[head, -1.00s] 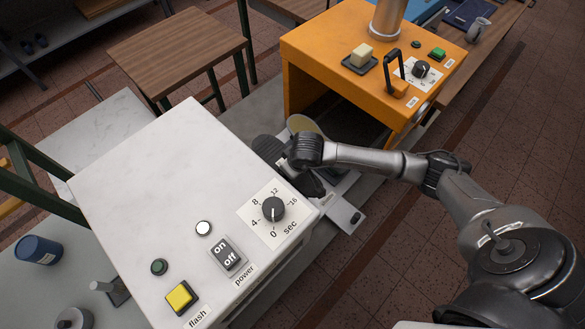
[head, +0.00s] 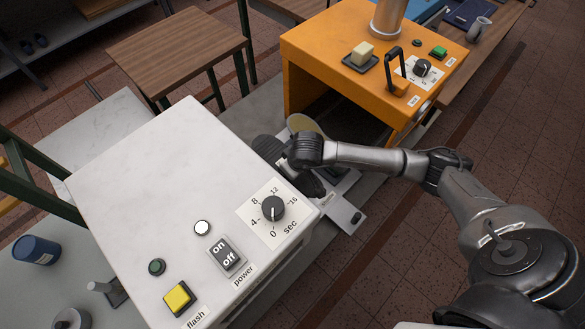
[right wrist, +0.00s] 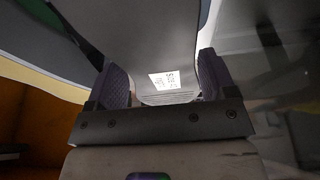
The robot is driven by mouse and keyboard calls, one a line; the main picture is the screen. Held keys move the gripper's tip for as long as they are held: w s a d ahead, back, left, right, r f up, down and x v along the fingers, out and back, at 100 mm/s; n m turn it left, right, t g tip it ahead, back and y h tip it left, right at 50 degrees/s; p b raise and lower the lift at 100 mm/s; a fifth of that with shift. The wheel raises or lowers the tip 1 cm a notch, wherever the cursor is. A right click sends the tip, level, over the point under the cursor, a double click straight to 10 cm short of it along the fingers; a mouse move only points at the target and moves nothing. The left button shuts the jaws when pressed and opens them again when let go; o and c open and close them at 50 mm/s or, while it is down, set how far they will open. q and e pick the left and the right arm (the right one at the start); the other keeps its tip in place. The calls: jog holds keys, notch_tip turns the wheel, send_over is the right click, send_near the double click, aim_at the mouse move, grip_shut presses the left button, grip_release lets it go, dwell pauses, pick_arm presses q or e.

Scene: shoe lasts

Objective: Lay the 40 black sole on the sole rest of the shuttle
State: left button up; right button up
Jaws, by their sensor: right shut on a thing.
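My right gripper (right wrist: 162,88) is shut on a grey sole-shaped piece (right wrist: 150,30). The piece carries a small white label near the gripper; its print is too small to read. In the head view my right wrist hides the fingers and most of the piece, in the gap between the white machine and the orange machine. The shuttle's pale plate (head: 345,215) with a black knob sticks out below my gripper. A dark rounded form (head: 268,148) and a tan-topped oval (head: 303,124) show beside the wrist. Whether the piece touches the sole rest is hidden. My left gripper is out of view.
The white machine (head: 170,190) with dial, switch and yellow button stands close at the left. The orange machine (head: 330,60) with an open front stands behind. A blue tin (head: 37,250) is at the lower left. A wooden table (head: 175,50) is at the back.

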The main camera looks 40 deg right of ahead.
jog(key=o, duration=0.8)
jog(key=shift+r, duration=0.1)
jog(key=shift+r+p, duration=0.55)
jog(key=shift+r, duration=0.45)
jog(key=shift+r+p, duration=1.1)
jog(key=shift+r, duration=1.35)
